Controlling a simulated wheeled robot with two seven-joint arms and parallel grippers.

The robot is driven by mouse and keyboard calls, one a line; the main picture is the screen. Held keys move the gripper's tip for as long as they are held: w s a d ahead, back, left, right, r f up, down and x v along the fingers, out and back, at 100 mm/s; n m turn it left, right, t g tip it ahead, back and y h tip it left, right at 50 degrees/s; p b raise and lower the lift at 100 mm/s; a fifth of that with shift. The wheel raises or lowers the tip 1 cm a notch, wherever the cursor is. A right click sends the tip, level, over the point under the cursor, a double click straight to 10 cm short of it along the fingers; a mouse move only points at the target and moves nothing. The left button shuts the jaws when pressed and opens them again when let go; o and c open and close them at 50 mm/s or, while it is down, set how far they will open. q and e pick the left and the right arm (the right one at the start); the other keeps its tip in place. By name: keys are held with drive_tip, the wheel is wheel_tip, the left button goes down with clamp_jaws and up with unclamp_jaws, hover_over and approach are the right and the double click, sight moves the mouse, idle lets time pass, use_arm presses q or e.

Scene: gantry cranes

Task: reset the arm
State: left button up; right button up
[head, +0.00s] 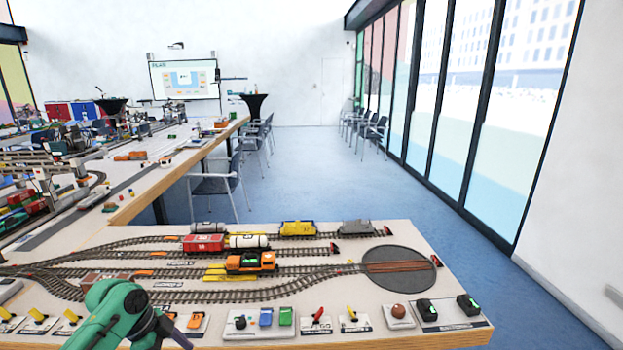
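My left arm, green, comes in at the bottom left over the near edge of the model railway table (500,338). It bends over toward the right and ends in a dark part (168,327) at the front edge. This dark part looks like my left gripper, but its fingers cannot be made out and I see nothing held. My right arm and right gripper are not in the picture.
Close to the dark part are an orange lever block (195,321) and a control panel (262,318). Behind lie tracks with an orange locomotive (251,262), a red wagon (203,243), a yellow wagon (298,228) and a round turntable (385,262). Open floor (330,185) lies beyond.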

use_arm(q)
drive_tip(key=s+a+f+n+y, duration=0.1)
drive_tip(key=s+a+f+n, duration=0.15)
drive_tip(key=f, duration=0.65)
drive_tip(key=s+a+f+n+t+y, duration=0.1)
drive_tip(key=s+f+n, duration=0.25)
drive_tip(key=f, duration=0.65)
drive_tip(key=s+a+f+n+y, duration=0.15)
drive_tip(key=f+n, duration=0.25)
drive_tip(key=f, duration=0.5)
drive_tip(key=s+d+f, duration=0.2)
drive_tip(key=s+f, duration=0.3)
drive_tip(key=s, duration=0.5)
drive_tip(key=s+d+f+n, duration=0.1)
drive_tip(key=s+d+f, duration=0.2)
drive_tip(key=s, duration=0.7)
drive_tip(key=s+d+f+n+g+y, duration=0.1)
drive_tip(key=s+d+f, duration=0.1)
drive_tip(key=s+f, duration=0.5)
drive_tip(key=s, duration=0.3)
drive_tip(key=shift+d+f, duration=0.2)
drive_tip(key=shift+d, duration=0.05)
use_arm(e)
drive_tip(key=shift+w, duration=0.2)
use_arm(q)
drive_tip(key=shift+w, duration=0.1)
